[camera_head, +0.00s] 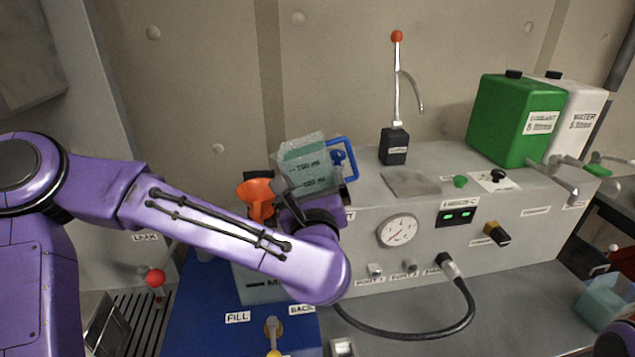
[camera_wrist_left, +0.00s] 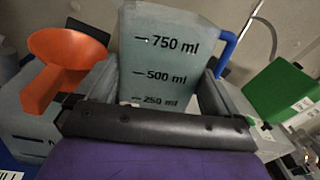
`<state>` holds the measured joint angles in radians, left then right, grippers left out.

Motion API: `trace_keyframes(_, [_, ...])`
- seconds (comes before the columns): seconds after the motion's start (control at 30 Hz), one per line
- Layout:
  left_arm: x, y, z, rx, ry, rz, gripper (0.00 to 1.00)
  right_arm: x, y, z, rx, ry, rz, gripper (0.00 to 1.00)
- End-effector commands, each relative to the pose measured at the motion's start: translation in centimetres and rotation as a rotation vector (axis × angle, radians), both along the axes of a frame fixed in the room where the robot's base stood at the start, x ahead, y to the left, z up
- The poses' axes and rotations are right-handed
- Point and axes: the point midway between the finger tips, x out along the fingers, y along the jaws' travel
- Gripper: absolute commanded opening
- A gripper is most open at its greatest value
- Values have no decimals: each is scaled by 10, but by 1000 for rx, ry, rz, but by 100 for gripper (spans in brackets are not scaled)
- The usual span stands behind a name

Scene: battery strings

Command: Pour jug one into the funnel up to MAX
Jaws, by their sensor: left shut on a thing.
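A clear jug (camera_head: 305,168) with blue-green contents, volume marks and a blue handle (camera_head: 349,160) is held up, slightly tilted in the head view. My left gripper (camera_head: 318,196) is shut on it; in the left wrist view the jug (camera_wrist_left: 160,50) stands between the fingers. The number on the jug is not visible. The orange funnel (camera_head: 257,198) is just left of the jug, apart from its rim; it also shows in the left wrist view (camera_wrist_left: 66,58). Below it, a translucent tank (camera_head: 258,287) with a partly hidden mark is largely covered by my arm. My right gripper is not visible.
The grey bench unit (camera_head: 480,235) carries a gauge (camera_head: 398,230), a black pump with a red-tipped lever (camera_head: 394,146), a green can (camera_head: 517,120) and a white can (camera_head: 577,120). A hose (camera_head: 420,335) loops in front. Another jug (camera_head: 606,301) stands at the right edge.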

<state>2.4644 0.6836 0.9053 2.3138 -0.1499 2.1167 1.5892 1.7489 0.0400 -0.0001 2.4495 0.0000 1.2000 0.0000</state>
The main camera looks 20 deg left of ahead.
Motion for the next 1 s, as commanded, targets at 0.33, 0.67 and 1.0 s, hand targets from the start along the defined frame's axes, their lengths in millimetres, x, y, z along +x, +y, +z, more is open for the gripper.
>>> trace_keyframes(0.33, [0,0,3,-22,-19,0,32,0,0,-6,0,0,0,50])
trace_keyframes(0.67, [-2,-1,3,-79,-47,1,32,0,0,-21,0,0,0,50])
trace_keyframes(1.0, [-3,-1,5,-117,-66,3,32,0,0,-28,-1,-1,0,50])
